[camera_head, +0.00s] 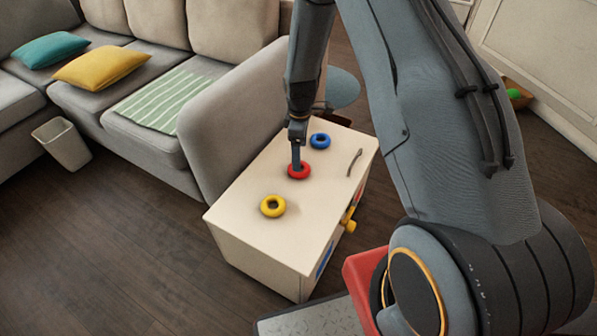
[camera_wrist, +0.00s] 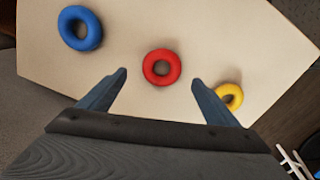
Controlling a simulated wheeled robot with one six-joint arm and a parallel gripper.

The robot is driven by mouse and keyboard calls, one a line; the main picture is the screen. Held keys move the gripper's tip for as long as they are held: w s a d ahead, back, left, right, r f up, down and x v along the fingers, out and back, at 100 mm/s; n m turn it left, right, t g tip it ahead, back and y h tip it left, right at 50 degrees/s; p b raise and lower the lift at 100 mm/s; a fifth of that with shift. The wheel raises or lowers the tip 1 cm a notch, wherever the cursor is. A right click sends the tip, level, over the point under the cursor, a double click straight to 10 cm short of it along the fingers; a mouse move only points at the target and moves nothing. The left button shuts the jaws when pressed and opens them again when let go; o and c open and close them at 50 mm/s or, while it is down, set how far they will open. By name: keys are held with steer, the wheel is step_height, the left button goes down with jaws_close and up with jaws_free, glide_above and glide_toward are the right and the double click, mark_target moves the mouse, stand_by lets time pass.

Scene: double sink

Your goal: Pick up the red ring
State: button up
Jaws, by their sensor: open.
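The red ring (camera_head: 299,172) lies flat on the white box-like cabinet top (camera_head: 240,234), between a blue ring and a yellow ring. My gripper (camera_head: 297,168) points down over the red ring in the head view and hides part of it. In the wrist view the red ring (camera_wrist: 162,67) sits centred ahead of my two fingers (camera_wrist: 160,80), with a finger on either side and clear gaps between. The fingers are spread and hold nothing. I cannot tell the exact height of the fingertips over the top.
The blue ring (camera_head: 320,141) lies behind the red one and the yellow ring (camera_head: 272,206) in front. A thin curved handle (camera_head: 355,162) is near the right edge. A grey sofa arm (camera_head: 232,115) stands close along the left side. A small bin (camera_head: 62,144) is on the floor.

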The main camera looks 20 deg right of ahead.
mark_target(306, 167)
step_height(306, 167, down, 7)
steer(key=shift+s+a+r, duration=0.1)
steer(key=shift+s+a, duration=0.05)
steer(key=c, duration=1.1)
